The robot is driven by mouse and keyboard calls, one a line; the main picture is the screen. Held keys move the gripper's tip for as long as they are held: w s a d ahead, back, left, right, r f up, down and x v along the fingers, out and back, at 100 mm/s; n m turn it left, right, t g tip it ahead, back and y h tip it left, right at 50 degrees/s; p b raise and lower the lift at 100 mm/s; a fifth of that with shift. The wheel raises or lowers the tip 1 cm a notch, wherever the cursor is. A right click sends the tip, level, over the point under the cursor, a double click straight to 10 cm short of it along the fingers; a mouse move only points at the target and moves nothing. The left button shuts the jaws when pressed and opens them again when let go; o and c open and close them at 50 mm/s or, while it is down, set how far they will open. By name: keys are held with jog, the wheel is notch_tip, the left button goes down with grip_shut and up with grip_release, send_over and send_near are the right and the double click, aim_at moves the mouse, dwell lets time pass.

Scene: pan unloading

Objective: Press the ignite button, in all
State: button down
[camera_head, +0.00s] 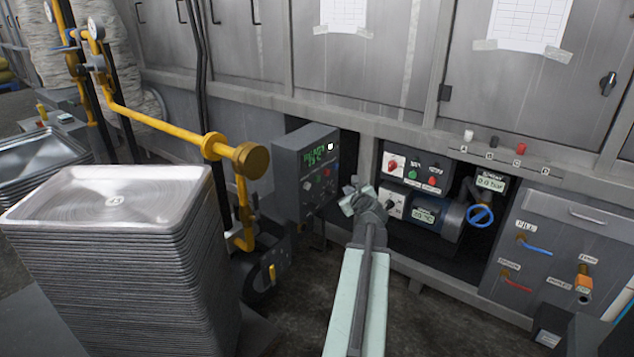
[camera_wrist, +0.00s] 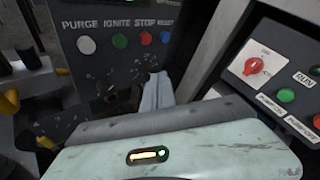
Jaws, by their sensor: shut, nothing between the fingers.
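The ignite button (camera_wrist: 119,40) is a green round button under the label IGNITE, on a dark control box (camera_head: 292,182). In the wrist view it sits between a white PURGE button (camera_wrist: 86,45) and a red STOP button (camera_wrist: 146,38), with a blue button (camera_wrist: 165,37) further right. My gripper (camera_head: 353,193) is shut and empty, at the right of the box in the head view. In the wrist view its fingertips (camera_wrist: 156,78) lie below the button row, nearer the red and blue buttons than the green one. Contact with the panel cannot be seen.
A second panel (camera_head: 416,171) with a red knob and RUN button stands right of the box. A motor with a blue handwheel (camera_head: 480,215) is beside it. Yellow piping (camera_head: 160,125) and a tall stack of metal pans (camera_head: 125,260) stand at left.

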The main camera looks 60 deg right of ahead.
jog(key=w, duration=0.8)
jog(key=shift+w, duration=0.25)
jog(key=shift+w, duration=0.2)
dwell(1.6)
jog(key=shift+w, duration=0.25)
jog(key=shift+w, duration=0.55)
dwell(0.6)
dwell(0.3)
jog(key=shift+s, duration=0.95)
jog(key=shift+s, duration=2.55)
